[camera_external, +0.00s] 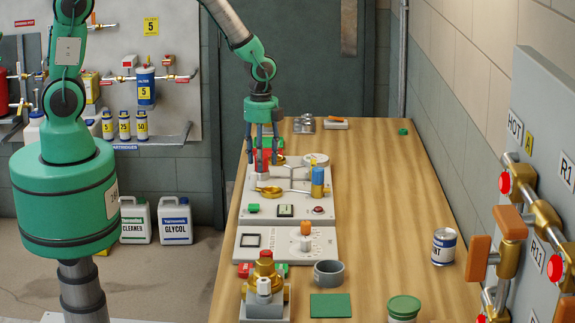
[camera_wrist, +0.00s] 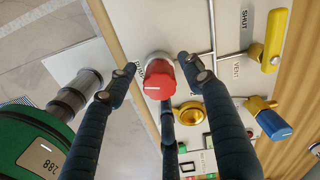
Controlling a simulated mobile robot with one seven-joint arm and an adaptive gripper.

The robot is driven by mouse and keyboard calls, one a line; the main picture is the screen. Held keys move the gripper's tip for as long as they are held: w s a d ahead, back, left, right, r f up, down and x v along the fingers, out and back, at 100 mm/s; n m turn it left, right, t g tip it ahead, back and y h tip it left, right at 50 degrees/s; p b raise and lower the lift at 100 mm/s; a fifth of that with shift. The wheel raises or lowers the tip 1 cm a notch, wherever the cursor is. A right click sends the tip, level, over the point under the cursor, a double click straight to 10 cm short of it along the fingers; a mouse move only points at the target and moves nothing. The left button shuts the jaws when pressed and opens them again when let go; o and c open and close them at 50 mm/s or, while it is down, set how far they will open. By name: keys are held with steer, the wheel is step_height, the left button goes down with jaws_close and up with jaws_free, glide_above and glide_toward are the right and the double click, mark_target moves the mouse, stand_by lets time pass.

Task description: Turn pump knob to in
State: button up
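A red knob (camera_wrist: 158,82) with a white line across its face stands on a pale panel, on a light grey collar. Its line runs roughly sideways in the wrist view. In the external view the red knob (camera_external: 262,170) is partly hidden by my fingers. My gripper (camera_external: 265,158) points down over the panel's far left part. In the wrist view its dark fingers are spread, two on either side of the knob and one below it. The gripper (camera_wrist: 157,68) is open, and no finger clearly touches the knob.
On the panel (camera_external: 293,207) are a yellow handle (camera_external: 269,192), a blue-topped valve (camera_external: 317,183) and thin pipes. A nearer panel has an orange-topped knob (camera_external: 305,229). A brass valve (camera_external: 265,270) and a grey cup (camera_external: 328,272) stand nearer. The table's right side is mostly clear.

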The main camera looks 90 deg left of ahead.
step_height(320, 180, up, 12)
stand_by(0.9)
steer(key=shift+r, duration=0.15)
stand_by(0.3)
